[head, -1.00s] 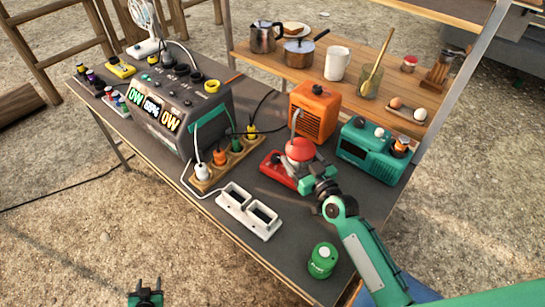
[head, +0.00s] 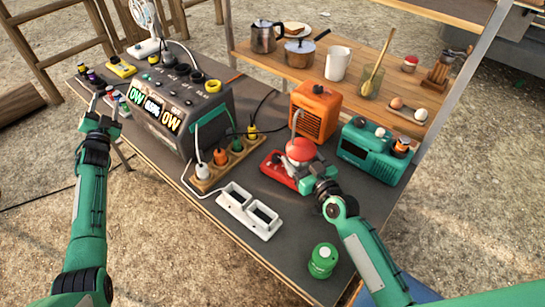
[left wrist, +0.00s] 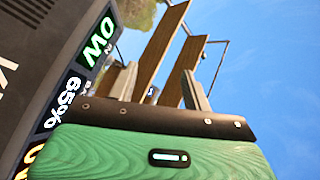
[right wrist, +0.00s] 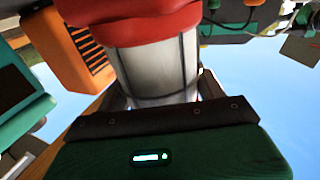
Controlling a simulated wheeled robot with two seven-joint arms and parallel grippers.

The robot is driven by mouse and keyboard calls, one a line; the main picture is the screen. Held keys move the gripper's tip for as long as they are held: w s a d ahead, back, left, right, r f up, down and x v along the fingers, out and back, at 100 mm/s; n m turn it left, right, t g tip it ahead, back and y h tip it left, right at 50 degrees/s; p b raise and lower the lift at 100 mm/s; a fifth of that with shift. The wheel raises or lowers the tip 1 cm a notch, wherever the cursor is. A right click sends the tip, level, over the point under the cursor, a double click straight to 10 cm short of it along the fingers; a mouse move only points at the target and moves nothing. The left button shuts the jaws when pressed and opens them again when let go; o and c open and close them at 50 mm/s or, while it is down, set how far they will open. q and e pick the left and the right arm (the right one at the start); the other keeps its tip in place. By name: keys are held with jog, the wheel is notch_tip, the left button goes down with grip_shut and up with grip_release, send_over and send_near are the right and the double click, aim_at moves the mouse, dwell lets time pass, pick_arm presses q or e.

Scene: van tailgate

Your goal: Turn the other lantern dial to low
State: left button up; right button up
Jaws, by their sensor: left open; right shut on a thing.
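A red-topped lantern (head: 300,150) stands on the dark tabletop at the right; no dial on it can be made out. In the right wrist view its pale caged glass (right wrist: 152,72) is between my fingers, below the red cap. My right gripper (head: 312,178) is shut on this lantern. My left gripper (head: 107,108) is open at the table's left edge, by some small coloured items (head: 91,75). The left wrist view shows no lantern, only the power station display (left wrist: 75,85) beside the fingers.
The power station (head: 175,105) stands right of my left gripper. A plug strip (head: 228,168), white double tray (head: 247,211), green can (head: 322,260), orange heater (head: 315,112) and teal radio (head: 368,150) stand around the lantern. Cables cross the table.

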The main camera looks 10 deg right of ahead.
pick_arm(q)
jog(key=w+d+r+m+t, duration=0.1)
jog(key=w+d+r, duration=0.1)
jog(key=r, duration=1)
jog(key=w+d+r+m+t, duration=0.1)
jog(key=w+d+r, duration=0.15)
jog(key=r, duration=0.95)
jog(key=s+d+f+n+g+h, duration=0.1)
jog(key=d+f+n, duration=0.4)
jog(key=d, duration=0.3)
jog(key=s+d+f+n+g+h, duration=0.1)
jog(key=d+f+n+g, duration=0.1)
jog(key=d+f+n, duration=0.3)
jog(key=s+d+f+n+g+h, duration=0.1)
jog(key=d+f+n, duration=0.5)
jog(key=d, duration=0.6)
jog(key=shift+s+n+g+h, duration=0.3)
jog(key=shift+n+g, duration=0.4)
jog(key=s+d+f+n+g+h, duration=0.1)
jog(key=s+d+f+n+g, duration=0.2)
jog(key=d, duration=0.4)
jog(key=n+g+h, duration=0.8)
jog(key=n+g, duration=0.1)
jog(key=n, duration=0.6)
send_near(275, 157)
jog(key=shift+y, duration=0.3)
jog(key=x, duration=0.9)
jog(key=shift+d+r, duration=0.2)
